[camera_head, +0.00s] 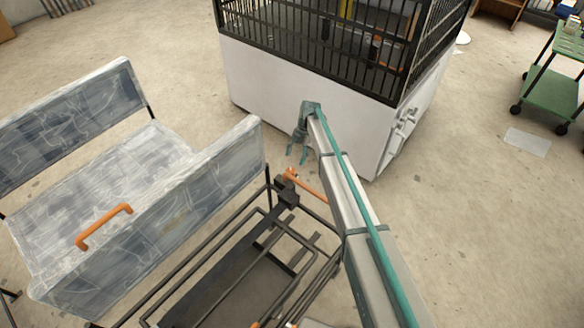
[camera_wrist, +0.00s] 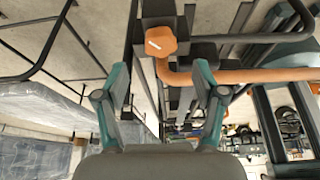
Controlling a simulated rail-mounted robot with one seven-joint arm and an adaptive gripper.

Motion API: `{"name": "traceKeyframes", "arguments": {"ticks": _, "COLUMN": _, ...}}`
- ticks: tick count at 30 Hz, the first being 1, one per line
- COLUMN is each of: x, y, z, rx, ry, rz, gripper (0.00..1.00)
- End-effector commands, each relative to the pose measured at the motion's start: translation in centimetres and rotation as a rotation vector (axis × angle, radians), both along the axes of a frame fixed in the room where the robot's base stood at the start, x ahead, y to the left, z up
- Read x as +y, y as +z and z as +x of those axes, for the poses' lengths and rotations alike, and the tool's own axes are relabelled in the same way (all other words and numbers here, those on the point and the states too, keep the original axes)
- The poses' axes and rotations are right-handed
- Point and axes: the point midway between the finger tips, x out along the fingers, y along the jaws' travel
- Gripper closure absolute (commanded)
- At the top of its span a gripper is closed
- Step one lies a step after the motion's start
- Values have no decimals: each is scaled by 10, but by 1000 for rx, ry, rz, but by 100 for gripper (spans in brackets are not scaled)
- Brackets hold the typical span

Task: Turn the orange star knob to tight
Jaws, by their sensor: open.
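The orange star knob (camera_wrist: 160,41) shows in the upper middle of the wrist view, with a short white mark on its face. In the head view it is a small orange shape (camera_head: 291,173) at the corner of the dark frame, beside a black block. My gripper (camera_head: 297,155) is above and near the knob in the head view, pointing down. In the wrist view my gripper (camera_wrist: 160,80) is open and empty, its teal fingers spread apart. The knob lies beyond the fingertips, between them sideways, with no contact visible. The tight marking cannot be made out.
An orange bent bar (camera_wrist: 235,76) runs right from just below the knob, close to the right finger. A black tube frame (camera_head: 245,265) lies below. A grey-blue bench (camera_head: 90,165) stands at left. A white caged cabinet (camera_head: 270,88) stands behind my gripper.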

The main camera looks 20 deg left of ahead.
Motion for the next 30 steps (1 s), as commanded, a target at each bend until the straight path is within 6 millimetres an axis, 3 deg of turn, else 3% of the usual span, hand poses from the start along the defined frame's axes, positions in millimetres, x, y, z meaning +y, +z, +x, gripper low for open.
{"name": "traceKeyframes", "arguments": {"ticks": 6, "x": 5, "y": -33, "z": -14, "rx": 1, "ry": -1, "rz": -1, "gripper": 30}}
{"name": "traceKeyframes", "arguments": {"ticks": 12, "x": 8, "y": -53, "z": -21, "rx": 0, "ry": -1, "rz": -1, "gripper": 30}}
{"name": "traceKeyframes", "arguments": {"ticks": 24, "x": 9, "y": -60, "z": -23, "rx": 0, "ry": -1, "rz": 0, "gripper": 30}}
{"name": "traceKeyframes", "arguments": {"ticks": 30, "x": 9, "y": -60, "z": -23, "rx": 0, "ry": -1, "rz": 0, "gripper": 64}}
